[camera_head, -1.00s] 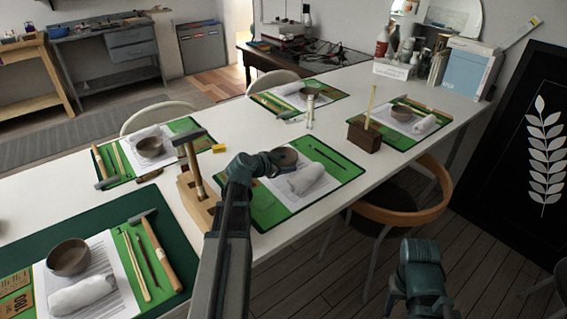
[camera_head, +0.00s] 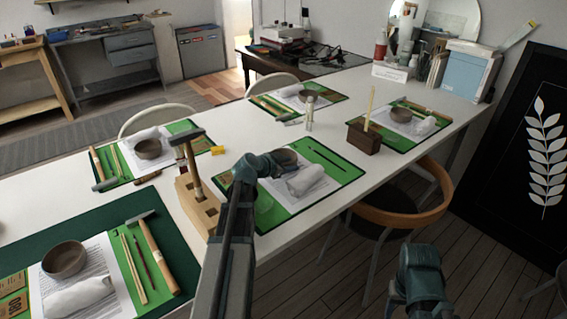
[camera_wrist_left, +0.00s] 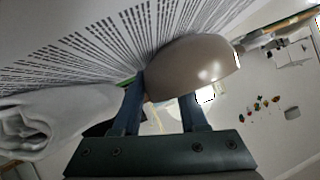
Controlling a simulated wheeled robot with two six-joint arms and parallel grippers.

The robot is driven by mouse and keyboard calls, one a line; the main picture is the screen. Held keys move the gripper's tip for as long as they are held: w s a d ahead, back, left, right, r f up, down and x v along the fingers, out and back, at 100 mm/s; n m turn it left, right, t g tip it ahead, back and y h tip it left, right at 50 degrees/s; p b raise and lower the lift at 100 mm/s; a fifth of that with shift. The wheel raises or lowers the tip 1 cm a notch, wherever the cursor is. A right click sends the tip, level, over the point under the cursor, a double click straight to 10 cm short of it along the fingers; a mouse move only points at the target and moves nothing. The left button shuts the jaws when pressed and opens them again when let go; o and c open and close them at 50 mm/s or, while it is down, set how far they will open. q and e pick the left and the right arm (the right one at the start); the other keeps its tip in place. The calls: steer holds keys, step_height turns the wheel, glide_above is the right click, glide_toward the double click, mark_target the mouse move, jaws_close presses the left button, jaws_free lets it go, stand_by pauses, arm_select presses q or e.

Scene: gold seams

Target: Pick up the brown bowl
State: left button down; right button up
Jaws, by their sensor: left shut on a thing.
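A brown bowl (camera_head: 285,158) is at the middle place setting, on or just over a printed white sheet. My left gripper (camera_head: 280,166) reaches to it from the left; my own wrist hides its fingers in the head view. In the left wrist view, the bowl (camera_wrist_left: 198,66) lies tilted in the picture, and the left gripper (camera_wrist_left: 163,98) is shut on it, with its fingers at the rim. Whether the bowl is clear of the sheet cannot be told. My right arm shows at the lower right of the head view, but its jaws do not.
A rolled white cloth (camera_head: 305,180) lies beside the bowl on the green mat (camera_head: 335,165). A wooden block (camera_head: 196,205) holding a hammer stands just left of my left arm. Other settings hold similar bowls (camera_head: 65,259) and (camera_head: 149,149). A chair (camera_head: 400,210) stands at the right.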

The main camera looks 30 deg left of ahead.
arm_select(q)
step_height(320, 180, up, 10)
steer(key=p, duration=1)
